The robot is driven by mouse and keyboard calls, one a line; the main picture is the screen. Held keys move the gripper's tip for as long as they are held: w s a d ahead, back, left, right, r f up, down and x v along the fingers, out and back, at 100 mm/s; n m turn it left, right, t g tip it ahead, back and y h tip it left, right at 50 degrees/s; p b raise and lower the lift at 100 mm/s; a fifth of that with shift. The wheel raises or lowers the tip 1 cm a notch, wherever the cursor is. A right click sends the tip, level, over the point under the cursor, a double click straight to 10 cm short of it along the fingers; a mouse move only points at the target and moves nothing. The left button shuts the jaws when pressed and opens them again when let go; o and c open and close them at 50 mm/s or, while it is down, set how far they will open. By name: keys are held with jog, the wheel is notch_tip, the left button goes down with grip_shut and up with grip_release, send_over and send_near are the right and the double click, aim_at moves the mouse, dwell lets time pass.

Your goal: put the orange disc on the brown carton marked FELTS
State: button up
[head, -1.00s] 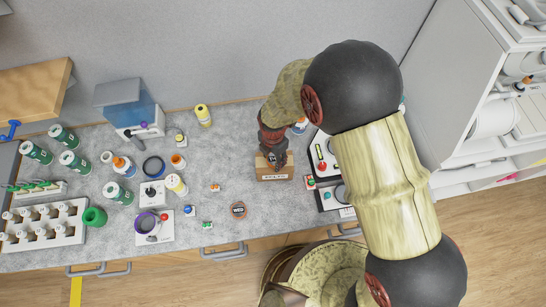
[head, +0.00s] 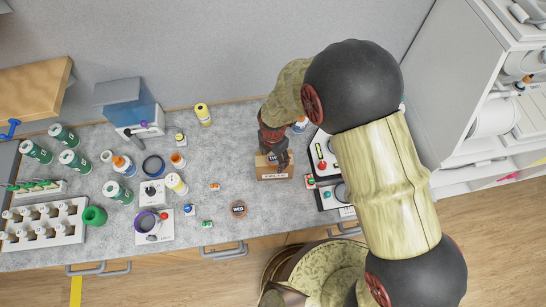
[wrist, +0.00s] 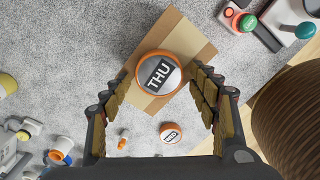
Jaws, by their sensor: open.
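The brown carton (head: 268,173) stands on the counter below my gripper (head: 277,160); its small front label is hard to read. In the wrist view, an orange-rimmed disc marked THU (wrist: 158,73) lies over the top of the carton (wrist: 185,38), apparently resting flat on it. My gripper (wrist: 161,76) is open, with a finger on each side of this disc and visible gaps to it. A second orange-rimmed disc (head: 239,209) lies on the counter left of and nearer than the carton; it also shows in the wrist view (wrist: 171,132). My gripper hides the THU disc in the head view.
A small orange-and-white item (head: 214,186) lies left of the carton. A board with a green button (wrist: 246,22) is close on its right. Bottles, a purple ring (head: 146,222) and racks crowd the left counter. A white shelf unit stands at the right.

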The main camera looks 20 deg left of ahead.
aim_at(274, 159)
notch_tip(274, 159, up, 12)
jog(key=b, duration=0.1)
jog(key=shift+r, duration=0.2)
jog(key=w+d+r+m+t+y, duration=0.1)
jog(key=w+d+r+m+t, duration=0.15)
jog(key=d+r+m, duration=1.35)
jog(key=s+d+r+m+t, duration=0.1)
jog(key=s+d+r+m, duration=0.4)
jog(key=s+d+m, duration=0.1)
jog(key=s+d+r+m+t+h, duration=0.1)
jog(key=s+d+r+m+t, duration=0.1)
jog(key=s+d+r+m, duration=0.3)
jog(key=s+d+m, duration=0.1)
jog(key=d+m, duration=0.3)
jog(key=d, duration=0.2)
jog(key=shift+s+d+r, duration=0.15)
jog(key=shift+d, duration=0.15)
jog(key=shift+b, duration=0.3)
